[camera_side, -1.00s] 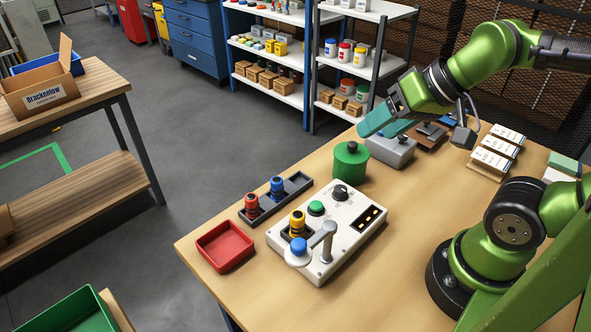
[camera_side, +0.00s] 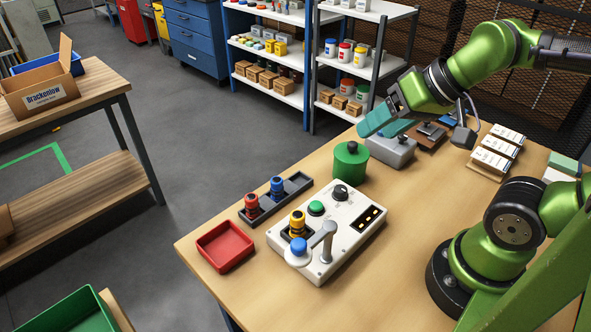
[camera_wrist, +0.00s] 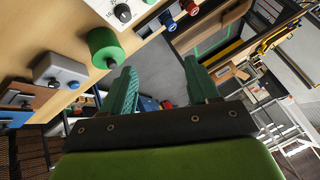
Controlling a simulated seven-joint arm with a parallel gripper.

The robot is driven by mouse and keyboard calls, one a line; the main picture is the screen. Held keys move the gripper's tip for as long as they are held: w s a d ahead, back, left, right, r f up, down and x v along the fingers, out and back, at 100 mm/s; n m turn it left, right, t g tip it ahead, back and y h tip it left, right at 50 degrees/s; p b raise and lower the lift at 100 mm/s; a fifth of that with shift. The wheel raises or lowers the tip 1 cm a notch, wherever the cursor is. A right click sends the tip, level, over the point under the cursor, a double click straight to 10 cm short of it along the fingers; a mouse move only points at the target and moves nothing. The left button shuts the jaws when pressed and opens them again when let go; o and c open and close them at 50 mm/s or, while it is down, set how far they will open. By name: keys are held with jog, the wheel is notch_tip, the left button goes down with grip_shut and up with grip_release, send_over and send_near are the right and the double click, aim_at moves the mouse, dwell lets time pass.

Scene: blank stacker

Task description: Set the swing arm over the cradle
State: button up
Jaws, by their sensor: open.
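The white control box (camera_side: 345,245) sits on the wooden bench. Its swing arm (camera_side: 322,240) is a grey post and bar ending in a pale disc with a blue knob (camera_side: 299,246). The disc end lies at the box's front edge, beside the cradle rather than over it. The dark cradle (camera_side: 287,234) holds a yellow-topped piece (camera_side: 297,221). My gripper (camera_side: 375,121) is open and empty, high beyond the box, near a green cylinder. Its teal fingers stand apart in the wrist view (camera_wrist: 161,80). The swing arm is not visible there.
The green cylinder (camera_side: 350,163) stands behind the box. A grey box with a knob (camera_side: 391,151) sits below my gripper. A dark rack (camera_side: 297,187) holds a red and a blue piece. A red tray (camera_side: 225,247) is at left.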

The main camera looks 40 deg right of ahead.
jog(key=shift+a, duration=0.1)
jog(key=shift+c, duration=0.6)
notch_tip(320, 180, up, 6)
jog(key=r+m+g+h, duration=0.1)
jog(key=m+g+h, duration=0.1)
jog(key=m+g, duration=0.6)
send_over(299, 243)
jog(key=shift+m+t, duration=0.3)
jog(key=shift+t, duration=0.1)
notch_tip(299, 243, down, 16)
jog(key=shift+f, duration=0.25)
jog(key=shift+c, duration=0.2)
grip_shut()
